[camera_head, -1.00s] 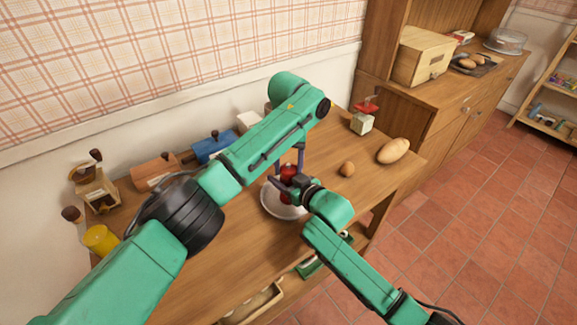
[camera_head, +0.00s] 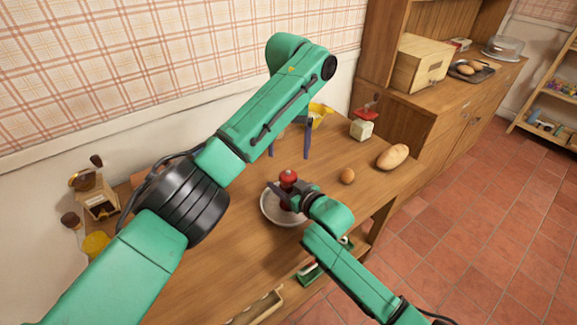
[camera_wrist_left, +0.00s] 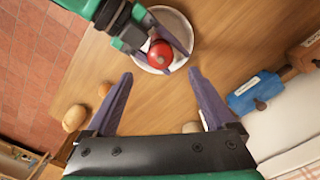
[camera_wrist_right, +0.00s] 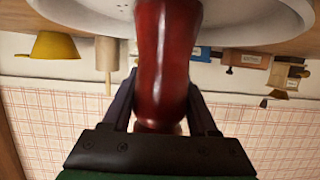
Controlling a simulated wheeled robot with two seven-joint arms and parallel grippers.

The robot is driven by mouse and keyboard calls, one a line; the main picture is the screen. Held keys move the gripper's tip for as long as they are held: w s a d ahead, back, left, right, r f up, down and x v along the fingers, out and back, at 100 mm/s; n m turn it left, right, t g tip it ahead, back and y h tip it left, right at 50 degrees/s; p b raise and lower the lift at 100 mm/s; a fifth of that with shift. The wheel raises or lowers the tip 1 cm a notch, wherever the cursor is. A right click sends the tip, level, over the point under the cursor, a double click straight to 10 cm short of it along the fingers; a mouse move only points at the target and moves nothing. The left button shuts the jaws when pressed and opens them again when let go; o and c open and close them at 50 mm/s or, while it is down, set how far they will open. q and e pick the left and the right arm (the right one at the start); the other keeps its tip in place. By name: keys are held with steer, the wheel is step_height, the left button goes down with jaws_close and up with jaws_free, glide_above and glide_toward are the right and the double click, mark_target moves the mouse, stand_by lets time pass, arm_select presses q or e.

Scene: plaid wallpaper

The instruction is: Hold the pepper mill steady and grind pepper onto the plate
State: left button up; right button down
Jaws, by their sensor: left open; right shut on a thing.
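The red pepper mill (camera_head: 288,178) stands over the white plate (camera_head: 270,214). My right gripper (camera_head: 285,193) is shut on the mill's body; the right wrist view shows the glossy red body (camera_wrist_right: 165,65) between both fingers. In the left wrist view the mill's round red top (camera_wrist_left: 160,53) shows above the plate (camera_wrist_left: 178,28). My left gripper (camera_wrist_left: 158,82) is open and empty, above the table and apart from the mill. In the head view its fingers (camera_head: 290,150) point down behind the mill.
A brown egg (camera_head: 348,176) and a potato-like loaf (camera_head: 393,157) lie to the right on the table (camera_head: 215,255). A red-topped grinder (camera_head: 362,128) and a yellow bowl (camera_head: 319,112) stand behind. A coffee grinder (camera_head: 98,203) is at the left.

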mark_target(289, 173)
arm_select(q)
step_height(289, 173, up, 4)
steer(key=shift+f, duration=0.2)
steer(key=shift+c, duration=1.4)
step_height(289, 173, down, 12)
steer(key=m, duration=1.8)
steer(key=shift+f, duration=0.1)
steer(key=c, duration=1.1)
